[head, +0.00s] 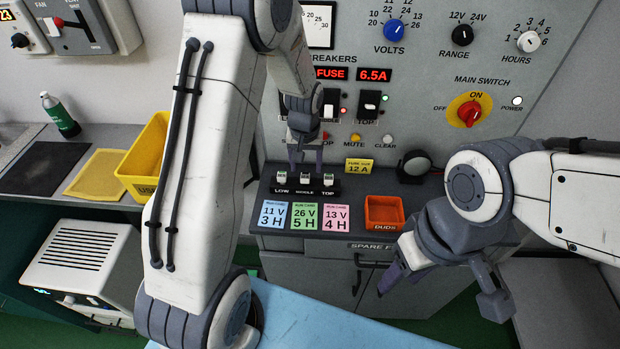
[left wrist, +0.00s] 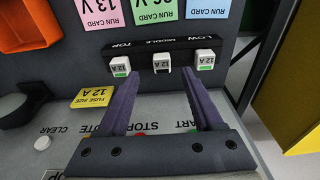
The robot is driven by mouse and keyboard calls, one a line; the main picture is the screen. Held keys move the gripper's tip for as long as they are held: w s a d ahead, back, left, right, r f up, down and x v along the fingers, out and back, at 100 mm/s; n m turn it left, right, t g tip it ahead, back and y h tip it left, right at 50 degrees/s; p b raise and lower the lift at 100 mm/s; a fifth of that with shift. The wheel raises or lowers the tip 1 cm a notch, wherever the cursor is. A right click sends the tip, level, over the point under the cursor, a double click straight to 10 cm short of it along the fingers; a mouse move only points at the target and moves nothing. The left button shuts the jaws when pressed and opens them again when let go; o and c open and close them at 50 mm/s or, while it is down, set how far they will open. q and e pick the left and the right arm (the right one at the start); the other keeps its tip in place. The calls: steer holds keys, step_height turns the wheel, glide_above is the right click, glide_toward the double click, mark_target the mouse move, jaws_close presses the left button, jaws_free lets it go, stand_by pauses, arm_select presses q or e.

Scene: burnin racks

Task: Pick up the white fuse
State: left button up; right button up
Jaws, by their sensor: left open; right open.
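Three small white fuses stand in a row in a black holder (head: 295,190) marked LOW, MIDDLE and TOP: the low fuse (head: 282,177), the middle fuse (head: 305,178) and the top fuse (head: 328,180). In the left wrist view the low fuse (left wrist: 205,58) and top fuse (left wrist: 120,66) show green bands; the middle fuse (left wrist: 161,62) shows none that I can make out. My left gripper (head: 305,156) is open and empty, its fingers pointing toward the row. In the wrist view (left wrist: 156,84) the fingertips lie either side of the middle fuse's line. My right gripper (head: 441,285) is open and empty.
Run cards (head: 304,216) lie in front of the holder, with an orange DUDS bin (head: 384,213) to their right. A yellow 12 A label (head: 359,167) stands behind. The control panel (head: 425,75) rises at the back. A yellow bin (head: 150,150) stands at left.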

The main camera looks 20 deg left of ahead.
mark_target(305, 175)
arm_select(q)
steer(key=f, duration=0.2)
steer(key=f+p, duration=0.1)
steer(key=shift+w+a+f, duration=0.25)
steer(key=shift+f, duration=0.5)
jaws_close()
steer(key=shift+w+r, duration=0.1)
steer(key=shift+r, duration=0.05)
steer(key=shift+r, duration=0.7)
steer(key=r, duration=0.1)
steer(key=b, duration=0.1)
steer(key=r, duration=0.1)
steer(key=shift+d+r, duration=0.25)
steer(key=shift+r, duration=0.1)
steer(key=s+d+r+b, duration=0.3)
steer(key=d+r, duration=0.3)
steer(key=d, duration=0.5)
steer(key=shift+r, duration=0.4)
